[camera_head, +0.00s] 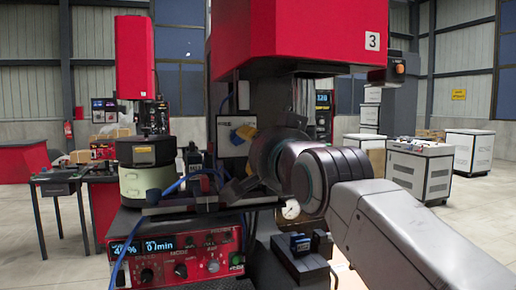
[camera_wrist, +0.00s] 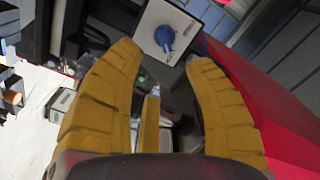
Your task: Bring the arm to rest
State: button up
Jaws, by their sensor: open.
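My arm (camera_head: 370,205) reaches in from the lower right in the head view, toward the machine with the red housing (camera_head: 300,30). In the wrist view, a blue knob (camera_wrist: 165,38) on a pale panel (camera_wrist: 182,17) shows beyond and between the fingertips. I cannot tell the exact gap to it. In the head view the wrist hides most of the gripper; a small yellow part shows in front of the pale panel (camera_head: 228,149).
A round bowl feeder (camera_head: 147,180) stands left of the arm, above a red control box (camera_head: 180,258) with knobs and a display. A small dark block fixture (camera_head: 300,245) sits below the wrist. White cabinets (camera_head: 419,168) stand at the right, with open floor around them.

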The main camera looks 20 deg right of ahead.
dwell(0.4)
jog(key=s+f+n+g+p, duration=0.3)
jog(key=s+f+g+p, duration=0.15)
jog(key=f, duration=0.55)
jog(key=s+f+n+g+p, duration=0.25)
jog(key=s+f+g, duration=0.2)
jog(key=f, duration=0.45)
jog(key=s+f+n+g+p, duration=0.3)
jog(key=s+f+g+p, duration=0.1)
jog(key=s+f, duration=0.8)
jog(key=s+g, duration=0.1)
jog(key=s, duration=0.2)
jog(key=shift+f+n+g, duration=0.3)
jog(key=shift+n, duration=0.05)
